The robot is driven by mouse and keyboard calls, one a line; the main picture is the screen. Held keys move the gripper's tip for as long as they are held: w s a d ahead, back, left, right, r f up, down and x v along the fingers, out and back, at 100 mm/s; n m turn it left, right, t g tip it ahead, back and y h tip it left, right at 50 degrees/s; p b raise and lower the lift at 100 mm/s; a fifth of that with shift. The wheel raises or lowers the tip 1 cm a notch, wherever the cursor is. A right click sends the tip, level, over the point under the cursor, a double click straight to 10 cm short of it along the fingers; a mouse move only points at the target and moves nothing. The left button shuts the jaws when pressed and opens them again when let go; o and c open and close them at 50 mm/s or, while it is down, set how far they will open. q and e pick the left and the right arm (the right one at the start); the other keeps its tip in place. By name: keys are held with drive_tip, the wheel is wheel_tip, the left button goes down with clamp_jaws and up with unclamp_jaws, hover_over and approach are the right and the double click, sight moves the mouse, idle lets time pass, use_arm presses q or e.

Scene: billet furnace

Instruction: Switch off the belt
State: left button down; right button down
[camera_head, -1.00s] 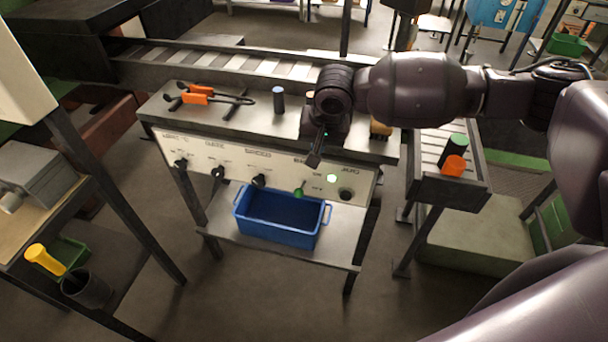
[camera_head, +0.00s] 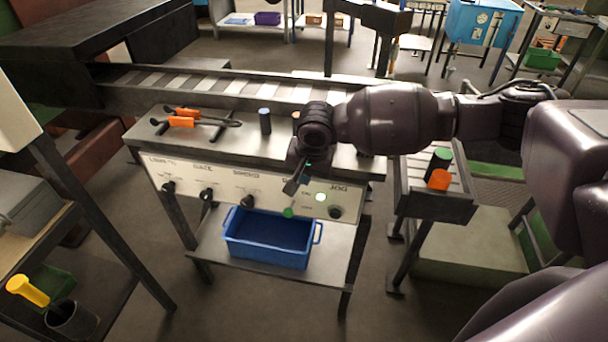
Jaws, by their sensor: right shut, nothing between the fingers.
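The control panel (camera_head: 230,192) is the pale front of a grey bench, with a row of dark knobs and printed labels. Near its right end is a switch with a green tip (camera_head: 288,212); the label above it is mostly hidden by my gripper. A lit green lamp (camera_head: 321,197) is beside it, and the black JOG knob (camera_head: 335,212) is further right. My right gripper (camera_head: 292,187) is shut and empty, pointing down in front of the panel just above the green-tipped switch. I cannot tell whether it touches. The belt (camera_head: 220,84) runs behind the bench. My left gripper is out of view.
A blue bin (camera_head: 270,257) stands on the shelf below the panel. Orange-handled tongs (camera_head: 182,122) and a dark cylinder (camera_head: 265,121) lie and stand on the bench top. A roller stand (camera_head: 440,207) with green and orange pieces is to the right.

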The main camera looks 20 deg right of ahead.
approach(293, 202)
drive_tip(key=s, duration=0.2)
drive_tip(key=f, duration=0.1)
drive_tip(key=a+f, duration=0.1)
drive_tip(key=f, duration=0.1)
drive_tip(key=a+f+b, duration=0.1)
drive_tip(key=shift+s+f, duration=0.15)
drive_tip(key=shift+f, duration=0.15)
